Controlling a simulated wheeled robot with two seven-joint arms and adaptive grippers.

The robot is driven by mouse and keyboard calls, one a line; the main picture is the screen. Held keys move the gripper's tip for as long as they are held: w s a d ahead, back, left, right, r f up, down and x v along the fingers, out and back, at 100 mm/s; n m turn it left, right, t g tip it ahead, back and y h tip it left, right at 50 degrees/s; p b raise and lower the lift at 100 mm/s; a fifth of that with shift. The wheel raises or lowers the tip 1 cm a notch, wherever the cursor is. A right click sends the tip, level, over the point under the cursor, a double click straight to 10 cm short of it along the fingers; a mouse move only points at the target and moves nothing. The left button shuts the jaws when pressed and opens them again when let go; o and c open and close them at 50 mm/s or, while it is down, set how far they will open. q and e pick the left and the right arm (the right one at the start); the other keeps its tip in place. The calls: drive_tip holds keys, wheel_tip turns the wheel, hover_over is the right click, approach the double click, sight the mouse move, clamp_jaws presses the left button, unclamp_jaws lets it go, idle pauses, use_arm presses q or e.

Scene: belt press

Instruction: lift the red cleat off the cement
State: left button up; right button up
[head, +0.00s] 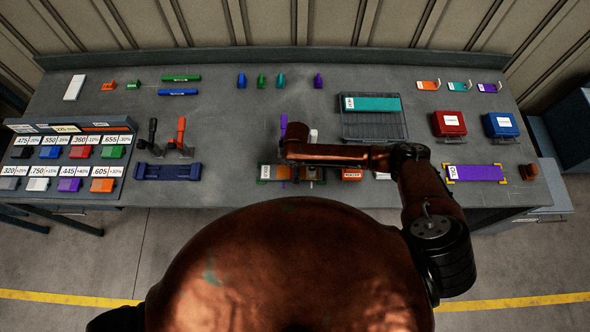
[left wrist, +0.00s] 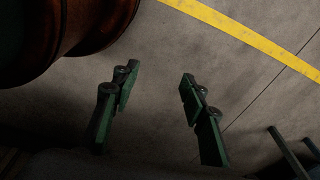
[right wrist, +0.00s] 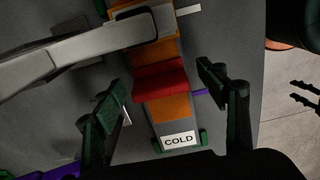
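The red cleat (right wrist: 160,84) lies across an orange strip (right wrist: 170,107) in the right wrist view. I cannot tell the cement apart from this orange surface. A "COLD" label (right wrist: 179,139) sits at the strip's near end. My right gripper (right wrist: 163,78) is open, its fingers on either side of the cleat and apart from it. In the head view my right arm hides the cleat. My left gripper (left wrist: 160,98) is open and empty above the floor, outside the head view.
A grey metal arm (right wrist: 85,48) reaches over the strip beside my right gripper. A labelled rack of coloured blocks (head: 68,128) stands at the left of the bench (head: 225,110). A wire tray (head: 375,128) and red (head: 449,130) and blue boxes (head: 500,132) stand right.

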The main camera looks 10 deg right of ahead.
drive_tip(key=shift+s, duration=0.1)
drive_tip(key=shift+c, duration=0.7)
drive_tip(key=shift+w+f, duration=0.1)
drive_tip(key=shift+w, duration=0.2)
drive_tip(key=c, duration=0.5)
drive_tip(key=shift+s, duration=0.1)
drive_tip(key=shift+c, duration=0.7)
drive_tip(key=shift+s, duration=0.1)
drive_tip(key=c, duration=0.3)
drive_tip(key=shift+c, duration=0.7)
drive_tip(key=shift+r, duration=0.65)
use_arm(q)
drive_tip(key=s+f+b, duration=0.2)
drive_tip(key=s, duration=0.1)
drive_tip(key=shift+s+f, duration=0.1)
drive_tip(key=shift+f, duration=0.1)
use_arm(e)
drive_tip(key=s+a+r, duration=0.3)
drive_tip(key=s+r, duration=0.9)
drive_tip(key=s, duration=0.1)
drive_tip(key=shift+s+a, duration=0.2)
drive_tip(key=shift+a, duration=0.15)
